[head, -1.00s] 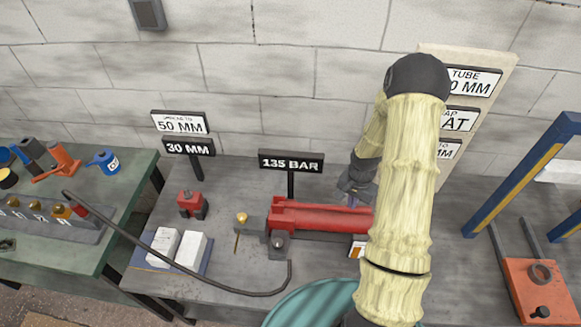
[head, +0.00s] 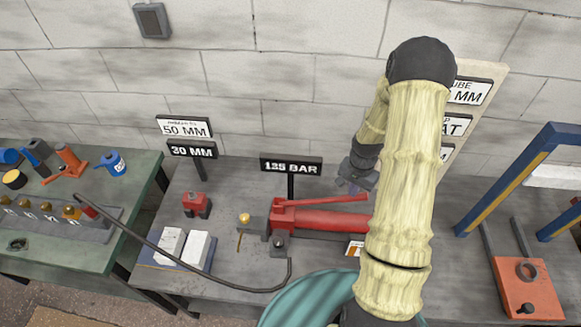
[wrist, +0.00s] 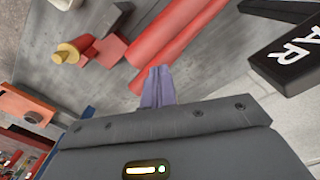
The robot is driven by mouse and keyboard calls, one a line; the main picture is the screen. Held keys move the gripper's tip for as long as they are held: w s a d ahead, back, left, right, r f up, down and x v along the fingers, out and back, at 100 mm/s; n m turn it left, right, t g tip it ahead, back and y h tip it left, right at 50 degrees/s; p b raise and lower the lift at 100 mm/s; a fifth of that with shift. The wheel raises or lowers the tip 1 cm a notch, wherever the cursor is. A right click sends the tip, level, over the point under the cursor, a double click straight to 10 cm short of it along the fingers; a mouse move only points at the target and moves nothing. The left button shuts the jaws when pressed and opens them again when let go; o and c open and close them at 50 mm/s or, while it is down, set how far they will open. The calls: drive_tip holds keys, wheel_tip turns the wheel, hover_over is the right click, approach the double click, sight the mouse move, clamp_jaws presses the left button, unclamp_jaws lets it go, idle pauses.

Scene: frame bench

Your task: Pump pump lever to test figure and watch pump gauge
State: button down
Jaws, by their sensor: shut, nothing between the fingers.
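The red pump (head: 325,221) lies on the grey bench, its body a long red cylinder. Its thin red pump lever (head: 325,200) runs above the body, the right end raised clear of the cylinder. The black 135 BAR display (head: 291,166) stands on a post behind the pump. My gripper (head: 354,188) is by the lever's right part, its fingers shut with nothing between them. In the wrist view the fingers (wrist: 159,73) overlap a red bar (wrist: 180,50); I cannot tell whether they touch it. My arm hides the pump's right end.
A black hose (head: 200,285) runs from the pump across to the green bench (head: 120,240) at left. A red block (head: 197,205), white boxes (head: 197,250) and a 30 MM sign (head: 191,151) stand left of the pump. A blue frame (head: 500,195) stands at right.

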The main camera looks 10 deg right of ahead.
idle(0.7)
drive_tip(key=shift+r+p, duration=1.9)
drive_tip(key=shift+r, duration=0.65)
drive_tip(key=s+a+r+n+t+b, duration=0.2)
drive_tip(key=s+a+r+n+b, duration=0.2)
drive_tip(key=s+a+r+n, duration=0.5)
drive_tip(key=s+a+r, duration=0.3)
drive_tip(key=a+r, duration=0.1)
drive_tip(key=r, duration=0.1)
drive_tip(key=shift+s+a+r+t+b, duration=0.25)
drive_tip(key=shift+a+r+t+b, duration=0.05)
drive_tip(key=shift+a, duration=0.1)
idle(3.0)
